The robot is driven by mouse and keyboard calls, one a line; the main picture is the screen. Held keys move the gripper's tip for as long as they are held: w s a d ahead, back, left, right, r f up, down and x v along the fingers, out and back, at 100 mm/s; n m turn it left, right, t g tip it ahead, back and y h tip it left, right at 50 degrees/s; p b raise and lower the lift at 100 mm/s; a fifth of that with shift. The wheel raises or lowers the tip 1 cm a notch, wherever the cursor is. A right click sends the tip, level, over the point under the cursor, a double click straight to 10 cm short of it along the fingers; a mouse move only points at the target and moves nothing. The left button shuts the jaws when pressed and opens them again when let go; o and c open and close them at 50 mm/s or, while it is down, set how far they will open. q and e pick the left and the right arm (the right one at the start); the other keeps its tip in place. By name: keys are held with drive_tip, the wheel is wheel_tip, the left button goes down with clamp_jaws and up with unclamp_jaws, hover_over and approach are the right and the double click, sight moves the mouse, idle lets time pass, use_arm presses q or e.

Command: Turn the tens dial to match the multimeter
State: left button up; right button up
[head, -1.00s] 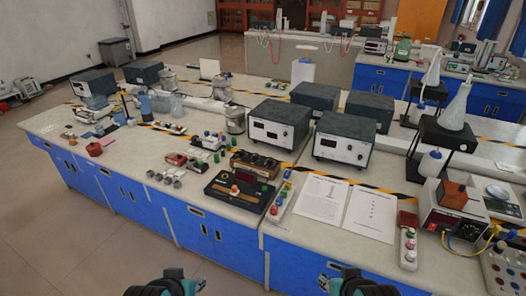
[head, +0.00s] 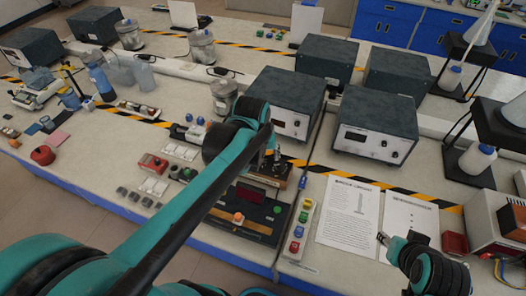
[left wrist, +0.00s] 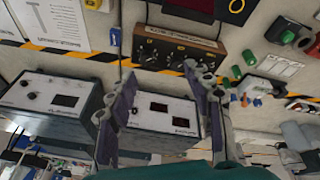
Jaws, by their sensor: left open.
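A wooden box with a row of several dark dials (left wrist: 178,46) lies ahead of my left gripper in the left wrist view. In the head view the box (head: 277,177) is partly hidden by my left arm. Which dial is the tens dial cannot be read. A black meter with a dark red display (head: 250,194), likely the multimeter, sits in front of the box; its display (left wrist: 192,6) is cut off in the wrist view, with no readable digits. My left gripper (left wrist: 163,78) is open and empty, fingers apart, pointing toward the box. My right gripper (head: 384,239) is above the printed sheets' front edge, its jaws unclear.
Two grey power units (head: 287,103) (head: 372,127) stand behind the box. Printed sheets (head: 348,212) and a strip of coloured terminals (head: 299,228) lie to its right. Small red and green parts (head: 154,163) lie to its left.

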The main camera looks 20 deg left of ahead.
use_arm(q)
drive_tip(key=w+a+f+n+g+p, duration=0.1)
drive_tip(key=w+a+f+n+g, duration=0.2)
drive_tip(key=w, duration=0.5)
drive_tip(key=n+p, duration=0.1)
drive_tip(key=n, duration=0.2)
approach(260, 158)
drive_tip(key=shift+w+d+f+g, duration=0.1)
drive_tip(key=shift+w+f+g, duration=0.1)
drive_tip(key=shift+g, duration=0.1)
drive_tip(key=shift+w+a+f, duration=0.15)
drive_tip(key=shift+a+f, duration=0.05)
drive_tip(key=shift+f, duration=0.5)
wheel_tip(260, 158, down, 7)
drive_tip(key=shift+f+b, duration=0.25)
drive_tip(key=shift+b, duration=0.65)
drive_tip(key=c, duration=1.2)
